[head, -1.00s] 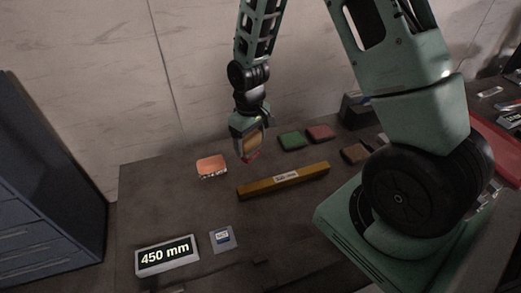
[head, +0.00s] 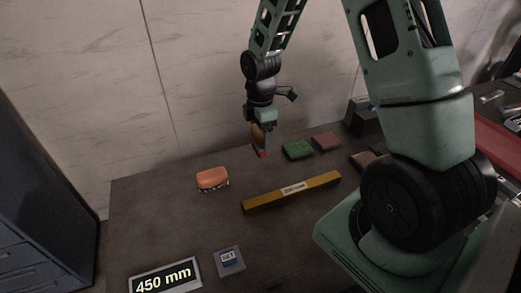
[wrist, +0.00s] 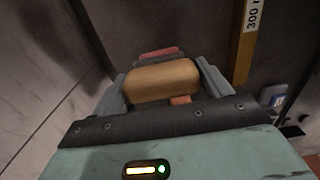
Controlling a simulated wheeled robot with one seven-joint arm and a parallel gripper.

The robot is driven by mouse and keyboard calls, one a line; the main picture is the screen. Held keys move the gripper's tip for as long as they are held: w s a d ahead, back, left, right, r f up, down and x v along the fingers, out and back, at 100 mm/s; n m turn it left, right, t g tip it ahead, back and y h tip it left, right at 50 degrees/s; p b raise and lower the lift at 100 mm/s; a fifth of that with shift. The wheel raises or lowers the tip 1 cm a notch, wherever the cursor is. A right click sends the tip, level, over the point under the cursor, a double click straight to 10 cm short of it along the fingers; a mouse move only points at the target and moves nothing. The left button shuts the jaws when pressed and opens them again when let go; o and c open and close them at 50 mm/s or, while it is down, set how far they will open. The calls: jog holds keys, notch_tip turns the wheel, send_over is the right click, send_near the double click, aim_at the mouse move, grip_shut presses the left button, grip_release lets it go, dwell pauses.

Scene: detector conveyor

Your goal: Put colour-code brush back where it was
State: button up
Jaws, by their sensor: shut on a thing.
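My gripper (head: 261,127) is shut on a brush with a tan back (wrist: 162,80). The held brush (head: 258,138) hangs above the table, behind the yellow bar, with a red part at its lower end. In the wrist view the tan back lies between the two grey fingers, with a red strip just beyond it. An orange brush with pale bristles (head: 212,180) lies on the table, left of and below my gripper. A green brush (head: 298,150), a red brush (head: 326,141) and a brown one (head: 362,159) lie to the right.
A yellow bar (head: 265,198) marked 300 mm lies across the table (head: 165,218). A 450 mm display (head: 165,278) and a SET button (head: 229,258) are near the front. A dark cabinet (head: 45,190) stands left. Clear table surrounds the orange brush.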

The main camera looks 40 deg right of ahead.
jog(key=shift+f, duration=2.55)
jog(key=shift+f, duration=0.1)
jog(key=shift+f, duration=0.1)
jog(key=o, duration=0.9)
jog(key=shift+o, duration=0.2)
